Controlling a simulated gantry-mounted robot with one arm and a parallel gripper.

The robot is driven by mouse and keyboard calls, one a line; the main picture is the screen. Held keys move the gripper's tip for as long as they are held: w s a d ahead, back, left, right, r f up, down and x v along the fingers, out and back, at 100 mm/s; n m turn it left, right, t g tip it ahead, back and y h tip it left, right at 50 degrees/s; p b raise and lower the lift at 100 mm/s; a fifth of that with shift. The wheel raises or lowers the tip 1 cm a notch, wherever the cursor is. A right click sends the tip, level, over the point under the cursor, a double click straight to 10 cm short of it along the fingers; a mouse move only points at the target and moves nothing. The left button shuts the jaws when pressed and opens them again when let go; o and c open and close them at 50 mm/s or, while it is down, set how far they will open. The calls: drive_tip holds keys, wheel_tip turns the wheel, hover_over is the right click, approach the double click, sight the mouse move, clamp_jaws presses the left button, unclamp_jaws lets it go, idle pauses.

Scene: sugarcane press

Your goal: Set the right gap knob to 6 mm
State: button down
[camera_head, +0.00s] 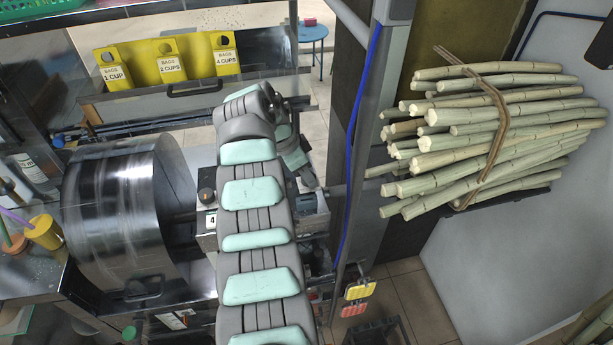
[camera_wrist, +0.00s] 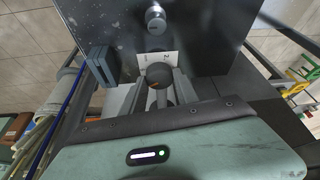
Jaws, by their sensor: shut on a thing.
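In the wrist view, my gripper (camera_wrist: 160,92) has its two grey fingers closed on a dark round knob (camera_wrist: 158,72) with a small orange mark. A white label (camera_wrist: 158,56) is beside this knob on the dark panel; its figures are too small to read surely. In the head view, my arm covers part of the press box, and the gripped knob cannot be made out. Another dark knob (camera_head: 206,195) with an orange mark shows left of my arm, above a label reading 4 (camera_head: 212,219).
A large steel drum (camera_head: 125,215) stands left of my arm. A bundle of sugarcane (camera_head: 490,135) is on the right, past a metal post (camera_head: 368,130) with a blue cable. Yellow bag holders (camera_head: 168,62) are at the back. A silver round fitting (camera_wrist: 155,19) sticks out of the panel.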

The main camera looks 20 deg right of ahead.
idle(0.5)
drive_tip(key=shift+f, duration=0.1)
drive_tip(key=c, duration=0.9)
unclamp_jaws()
drive_tip(key=v, duration=1.1)
drive_tip(key=shift+p, duration=0.4)
drive_tip(key=shift+d, duration=0.1)
